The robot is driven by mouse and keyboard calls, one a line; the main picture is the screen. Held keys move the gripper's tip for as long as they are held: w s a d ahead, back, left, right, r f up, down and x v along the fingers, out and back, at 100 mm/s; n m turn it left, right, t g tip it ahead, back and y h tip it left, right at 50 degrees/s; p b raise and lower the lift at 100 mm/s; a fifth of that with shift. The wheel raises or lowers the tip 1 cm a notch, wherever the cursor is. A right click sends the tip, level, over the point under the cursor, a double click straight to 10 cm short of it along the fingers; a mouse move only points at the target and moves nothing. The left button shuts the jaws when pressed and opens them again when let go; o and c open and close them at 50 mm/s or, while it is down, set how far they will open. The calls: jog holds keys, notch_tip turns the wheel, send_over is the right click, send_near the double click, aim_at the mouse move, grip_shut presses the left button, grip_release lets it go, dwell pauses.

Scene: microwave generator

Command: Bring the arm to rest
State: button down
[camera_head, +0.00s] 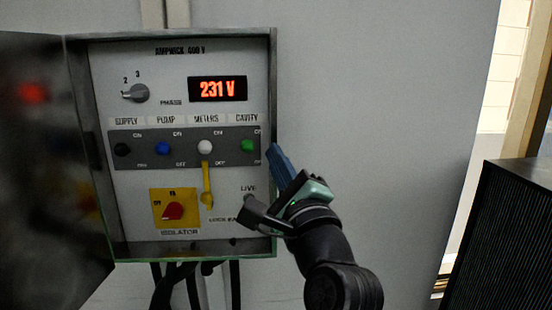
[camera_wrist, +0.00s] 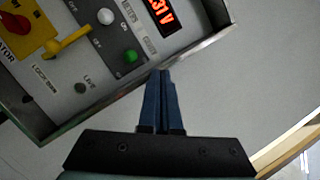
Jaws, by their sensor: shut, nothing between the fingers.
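My gripper (camera_head: 277,160) is at the right edge of the open electrical box (camera_head: 272,80), its blue fingers together and empty. In the wrist view my gripper (camera_wrist: 163,75) also shows shut, its tips by the box's lower edge in that picture, close to the green button (camera_wrist: 130,56). I cannot tell whether the tips touch the box. My black arm rises from the lower right in the head view.
The box holds a red 231 V display (camera_head: 217,88), a phase knob (camera_head: 135,93), a red isolator switch (camera_head: 173,211) and a yellow lever (camera_head: 207,185). Its door (camera_head: 40,170) stands open left. Bare wall (camera_head: 400,90) lies right; a black ribbed unit (camera_head: 510,235) stands lower right.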

jog(key=s+a+r+n+t+h+b, duration=0.2)
jog(key=s+n+b, duration=0.3)
jog(key=s+n, duration=0.6)
jog(key=s+a+r+n+t+h+b, duration=0.2)
jog(key=s+r+n+t+b, duration=0.2)
jog(key=s+n, duration=0.6)
jog(key=shift+s+a+r+n+b, duration=0.3)
jog(key=shift+s+n+b, duration=0.15)
jog(key=shift+b, duration=0.6)
jog(key=shift+w+f, duration=0.1)
